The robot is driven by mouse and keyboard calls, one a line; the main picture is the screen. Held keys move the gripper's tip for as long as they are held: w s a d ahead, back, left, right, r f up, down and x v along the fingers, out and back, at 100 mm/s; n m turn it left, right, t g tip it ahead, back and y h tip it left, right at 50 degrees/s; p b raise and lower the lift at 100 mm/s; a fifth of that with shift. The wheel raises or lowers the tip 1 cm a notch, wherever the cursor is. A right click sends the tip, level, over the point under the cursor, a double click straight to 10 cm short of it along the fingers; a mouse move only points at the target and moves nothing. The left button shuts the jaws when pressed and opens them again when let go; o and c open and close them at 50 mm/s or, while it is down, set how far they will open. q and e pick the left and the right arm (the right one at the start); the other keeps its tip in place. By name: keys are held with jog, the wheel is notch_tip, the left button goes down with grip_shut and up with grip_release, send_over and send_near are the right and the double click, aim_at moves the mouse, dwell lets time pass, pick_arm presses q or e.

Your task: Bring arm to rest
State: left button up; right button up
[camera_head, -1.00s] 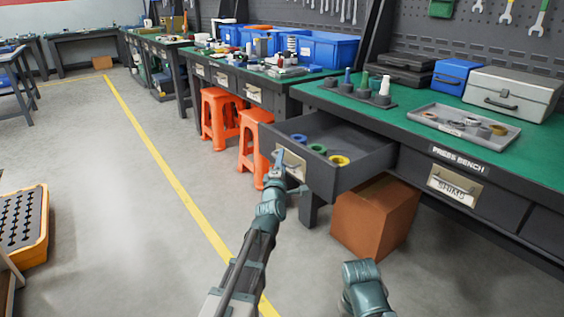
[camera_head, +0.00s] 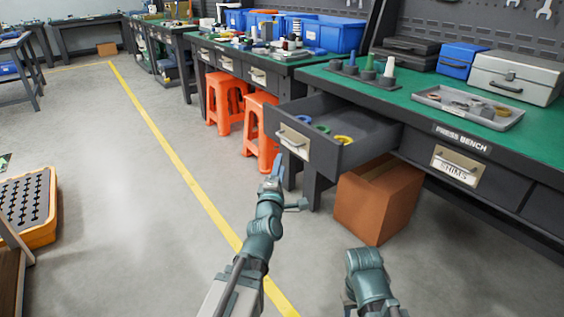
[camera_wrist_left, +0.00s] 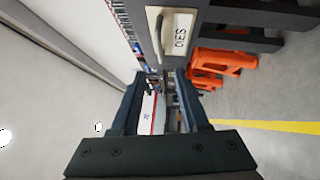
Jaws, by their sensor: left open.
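The grey drawer (camera_head: 335,160) of the press bench (camera_head: 420,120) stands pulled open. Green, blue and yellow rings lie inside it. Its front carries a metal handle (camera_head: 293,140), which also shows with a "DIES" label (camera_wrist_left: 180,36) in the left wrist view. My left gripper (camera_head: 286,188) is open and empty, below and in front of the drawer front, apart from the handle. Its two fingers also show in the left wrist view (camera_wrist_left: 163,95) with nothing between them. Part of my right arm (camera_head: 368,278) shows at the bottom; its gripper is not seen.
A brown cardboard box (camera_head: 378,200) stands on the floor under the bench. Orange stools (camera_head: 262,130) stand left of the drawer. A yellow-edged tray (camera_head: 42,232) is at the far left.

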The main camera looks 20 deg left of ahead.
pick_arm(q)
jog(key=shift+s, duration=0.1)
jog(key=s+d+f+m+g+h+p, duration=0.3)
jog(key=s+d+f+m+g, duration=0.15)
jog(key=d+f+m, duration=0.35)
jog(key=s+d+f+m+g+h+p, duration=0.2)
jog(key=s+d+f+m+g+h, duration=0.15)
jog(key=d+f+m+g, duration=0.35)
jog(key=s+f+m+g+y+p, duration=0.1)
jog(key=s+m+g+y+p, duration=0.35)
jog(key=s+m+g, duration=0.85)
jog(key=s+r+n+t+p, duration=0.1)
jog(key=s+r+t+p, duration=0.1)
jog(key=r+p, duration=1.6)
jog(key=s+r+n+t+p, duration=0.2)
jog(key=r+t+p, duration=0.1)
jog(key=r+p, duration=1.6)
jog(key=shift+d+r+y, duration=0.3)
jog(key=shift+r+y, duration=0.1)
jog(key=shift+s, duration=0.1)
jog(key=shift+d, duration=0.15)
